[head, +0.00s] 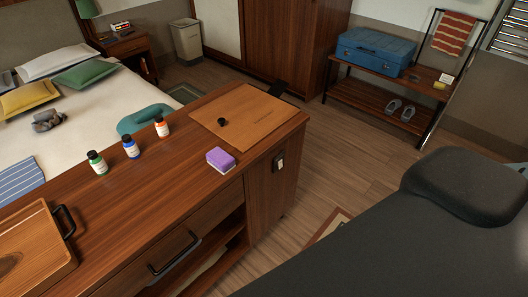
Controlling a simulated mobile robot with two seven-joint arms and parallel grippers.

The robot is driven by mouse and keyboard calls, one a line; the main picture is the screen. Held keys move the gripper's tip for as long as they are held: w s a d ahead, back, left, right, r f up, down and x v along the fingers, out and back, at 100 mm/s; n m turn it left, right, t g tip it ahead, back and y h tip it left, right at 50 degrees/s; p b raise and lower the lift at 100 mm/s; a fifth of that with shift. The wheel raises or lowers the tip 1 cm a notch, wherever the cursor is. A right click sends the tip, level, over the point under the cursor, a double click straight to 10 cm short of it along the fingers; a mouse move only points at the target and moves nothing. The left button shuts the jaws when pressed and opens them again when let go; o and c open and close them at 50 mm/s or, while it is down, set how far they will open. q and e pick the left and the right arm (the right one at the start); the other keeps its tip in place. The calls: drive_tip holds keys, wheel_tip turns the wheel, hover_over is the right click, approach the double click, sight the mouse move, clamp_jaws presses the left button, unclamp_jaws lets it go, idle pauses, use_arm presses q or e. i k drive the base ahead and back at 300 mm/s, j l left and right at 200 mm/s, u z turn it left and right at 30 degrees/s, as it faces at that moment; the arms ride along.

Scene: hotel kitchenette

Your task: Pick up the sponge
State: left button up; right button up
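The sponge (221,160) is a small block, purple on top with a paler lower layer. It lies flat on the brown wooden cabinet top (185,185), near the front edge and to the right of the middle. Nothing covers or touches it from above. Neither of my grippers shows in the head view.
Three small bottles, green (97,162), blue (131,147) and orange (161,126), stand left of the sponge. A flat wooden board (245,117) with a small black knob lies behind it. A handled wooden tray (35,245) is at the near left. A dark grey padded shape (465,183) fills the lower right.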

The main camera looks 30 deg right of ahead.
sight(223, 163)
drive_tip(key=z, duration=0.6)
drive_tip(key=u, duration=1.35)
drive_tip(key=z, duration=1.35)
